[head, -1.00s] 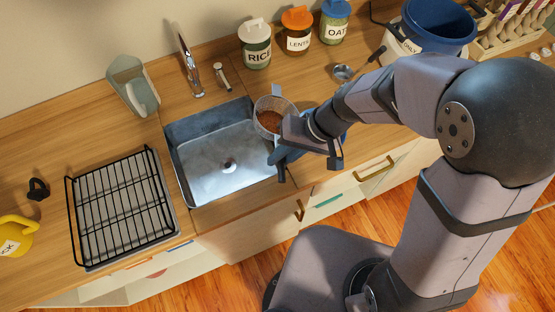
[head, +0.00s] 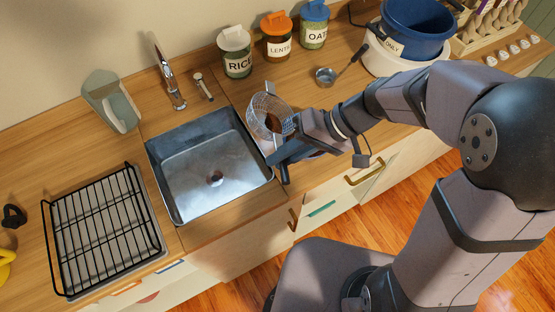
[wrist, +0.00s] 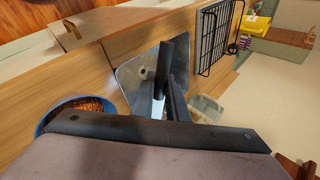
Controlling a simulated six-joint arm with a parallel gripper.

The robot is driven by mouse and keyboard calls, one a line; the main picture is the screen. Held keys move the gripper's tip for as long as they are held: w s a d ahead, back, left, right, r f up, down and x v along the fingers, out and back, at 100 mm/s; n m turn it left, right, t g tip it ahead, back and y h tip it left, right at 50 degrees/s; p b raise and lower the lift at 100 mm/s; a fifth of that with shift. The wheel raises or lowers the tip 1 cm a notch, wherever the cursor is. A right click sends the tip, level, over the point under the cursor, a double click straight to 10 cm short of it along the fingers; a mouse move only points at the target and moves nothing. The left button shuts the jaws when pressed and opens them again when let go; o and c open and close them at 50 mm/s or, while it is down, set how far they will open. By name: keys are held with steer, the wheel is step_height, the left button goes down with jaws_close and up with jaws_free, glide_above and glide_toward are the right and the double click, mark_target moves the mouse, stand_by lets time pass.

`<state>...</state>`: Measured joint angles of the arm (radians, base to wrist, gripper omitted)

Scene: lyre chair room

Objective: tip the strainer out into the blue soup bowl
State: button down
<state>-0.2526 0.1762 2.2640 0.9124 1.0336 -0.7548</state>
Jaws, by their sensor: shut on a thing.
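My gripper (head: 290,138) is at the right edge of the sink and appears shut on the strainer's handle, which is mostly hidden. The strainer (head: 262,106), a wire-mesh basket, is beside the gripper in the head view, tilted, with something brown showing at it. In the wrist view my gripper (wrist: 168,80) points toward the sink, and the strainer basket cannot be made out. The blue soup bowl (wrist: 42,126) is at the left of the wrist view with reddish-brown contents. In the head view my gripper and arm mostly hide the bowl.
The empty sink (head: 210,170) is left of my gripper, with a tap (head: 168,75) behind. A black rack (head: 100,230) stands further left. Rice (head: 235,52), lentil (head: 277,38) and oat (head: 314,25) jars line the back. A ladle (head: 327,75) and a blue tub (head: 415,30) are right.

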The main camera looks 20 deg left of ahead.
steer(key=shift+w+d+r+g+y+b, duration=0.1)
steer(key=shift+w+d+g+y+b, duration=0.2)
steer(key=shift+d+y+b, duration=0.6)
steer(key=shift+w+f+y+b, duration=0.1)
steer(key=shift+f+y+b, duration=0.3)
steer(key=shift+b, duration=0.85)
steer(key=shift+w+d+f+g+y+b, duration=0.15)
steer(key=shift+d+f+g+y+b, duration=0.2)
steer(key=shift+y+b, duration=0.7)
steer(key=shift+w+d+f+g+y+b, duration=0.15)
steer(key=shift+d+f+g+y+b, duration=0.2)
steer(key=shift+b, duration=1.2)
steer(key=shift+w+d+g+y+b, duration=0.1)
steer(key=shift+d+g+y+b, duration=0.15)
steer(key=shift+y+b, duration=0.3)
steer(key=shift+d+f+y+b, duration=0.2)
steer(key=shift+y+b, duration=0.15)
steer(key=shift+b, duration=0.2)
